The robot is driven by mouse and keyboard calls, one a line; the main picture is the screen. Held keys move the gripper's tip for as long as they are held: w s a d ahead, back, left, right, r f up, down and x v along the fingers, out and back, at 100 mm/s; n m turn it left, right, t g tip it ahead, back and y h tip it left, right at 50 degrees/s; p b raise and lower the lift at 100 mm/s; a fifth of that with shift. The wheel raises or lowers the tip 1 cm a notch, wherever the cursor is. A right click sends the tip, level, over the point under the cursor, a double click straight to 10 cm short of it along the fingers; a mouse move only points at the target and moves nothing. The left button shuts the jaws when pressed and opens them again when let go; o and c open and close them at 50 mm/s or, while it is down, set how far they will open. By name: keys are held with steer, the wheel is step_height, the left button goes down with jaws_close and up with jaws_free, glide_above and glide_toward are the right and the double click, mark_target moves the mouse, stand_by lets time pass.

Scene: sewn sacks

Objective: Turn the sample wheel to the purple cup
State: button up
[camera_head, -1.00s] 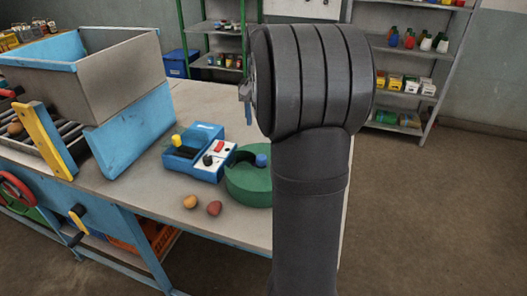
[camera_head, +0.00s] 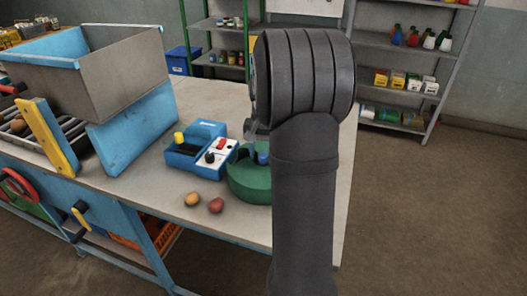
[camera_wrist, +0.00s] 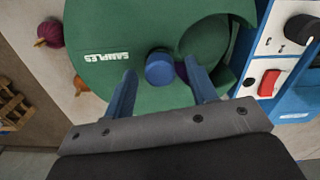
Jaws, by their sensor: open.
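The green sample wheel (camera_head: 248,184) stands on the bench, partly hidden behind my arm in the head view. In the wrist view its round cover (camera_wrist: 120,45) bears the word SAMPLES and has a rounded opening at the right. A blue knob (camera_wrist: 159,68) stands up from it; it also shows in the head view (camera_head: 262,158). My gripper (camera_wrist: 160,72) is open, with one blue finger on each side of the knob and gaps visible. A small purple patch (camera_wrist: 181,71) shows between the knob and the right finger, perhaps part of the purple cup; the rest is hidden.
A blue control box (camera_head: 203,150) with a yellow knob and red switch stands close beside the wheel. Two small round vegetables (camera_head: 192,199) lie on the bench in front. A grey bin (camera_head: 125,80) on a blue slanted support is at the left. Shelves (camera_head: 400,95) stand behind.

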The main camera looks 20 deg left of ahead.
jaws_close()
steer(key=shift+n, duration=7.2)
jaws_free()
